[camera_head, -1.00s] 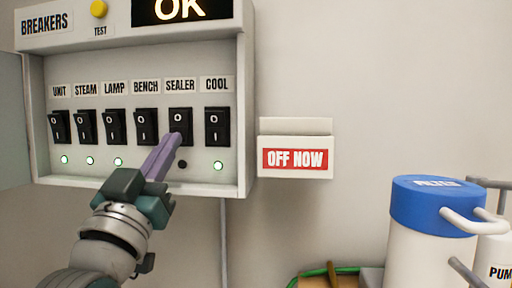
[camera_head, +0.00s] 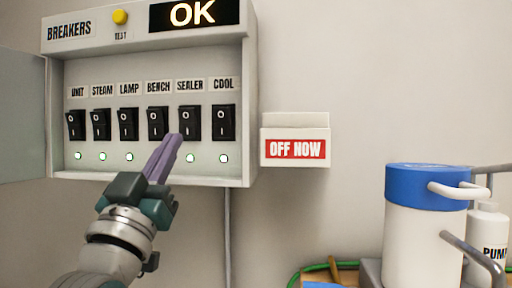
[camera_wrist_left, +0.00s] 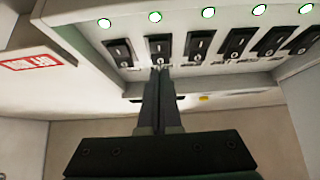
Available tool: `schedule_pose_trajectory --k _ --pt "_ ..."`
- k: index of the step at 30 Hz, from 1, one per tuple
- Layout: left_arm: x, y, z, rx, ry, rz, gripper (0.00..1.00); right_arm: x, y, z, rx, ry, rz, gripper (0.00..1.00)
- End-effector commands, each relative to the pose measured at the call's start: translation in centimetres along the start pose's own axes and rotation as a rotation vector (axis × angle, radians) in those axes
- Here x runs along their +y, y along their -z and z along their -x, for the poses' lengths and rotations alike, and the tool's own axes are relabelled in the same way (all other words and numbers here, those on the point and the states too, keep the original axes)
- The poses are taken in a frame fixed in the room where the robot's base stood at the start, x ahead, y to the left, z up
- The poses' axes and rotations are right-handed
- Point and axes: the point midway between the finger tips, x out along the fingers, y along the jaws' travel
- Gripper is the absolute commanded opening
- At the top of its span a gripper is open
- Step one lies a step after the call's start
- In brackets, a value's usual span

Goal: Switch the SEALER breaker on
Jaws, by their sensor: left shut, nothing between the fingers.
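The SEALER breaker (camera_head: 190,121) is a black rocker, fifth in the row of the open breaker box (camera_head: 250,120). The lamp (camera_head: 190,158) below it is lit. In the left wrist view the SEALER rocker (camera_wrist_left: 159,48) and its lit lamp (camera_wrist_left: 155,16) appear upside down. My left gripper (camera_head: 174,139) is shut and empty. Its purple fingertips are at the lower left of the SEALER rocker in the head view. In the wrist view the fingertips (camera_wrist_left: 159,74) lie just below that rocker; I cannot tell whether they touch. My right gripper is not in view.
The COOL breaker (camera_head: 224,122) and BENCH breaker (camera_head: 158,123) flank the SEALER one. The display (camera_head: 190,13) reads OK. An OFF NOW holder (camera_head: 295,149) is on the wall. A blue-topped canister (camera_head: 425,215) stands at lower right. The box door (camera_head: 22,118) hangs open left.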

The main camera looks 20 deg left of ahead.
Motion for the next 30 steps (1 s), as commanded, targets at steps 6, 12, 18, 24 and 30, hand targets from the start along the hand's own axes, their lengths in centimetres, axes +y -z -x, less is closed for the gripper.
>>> schedule_pose_trajectory --k 6,12,18,24,30 --pt "0.0 -2.0 5.5 -0.008 -0.001 0.0 0.0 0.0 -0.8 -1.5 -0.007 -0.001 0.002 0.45" --pt "0.0 -2.8 8.5 -0.006 -0.001 0.001 0.0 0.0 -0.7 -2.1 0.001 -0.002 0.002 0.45" --pt "0.0 -3.0 9.5 -0.003 0.0 0.001 0.0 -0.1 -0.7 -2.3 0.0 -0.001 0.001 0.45" --pt "0.0 -2.9 9.5 -0.003 0.0 0.001 0.0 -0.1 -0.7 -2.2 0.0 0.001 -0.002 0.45" --pt "0.0 -2.9 9.5 -0.003 0.0 0.001 0.0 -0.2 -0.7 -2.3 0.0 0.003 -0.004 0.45"
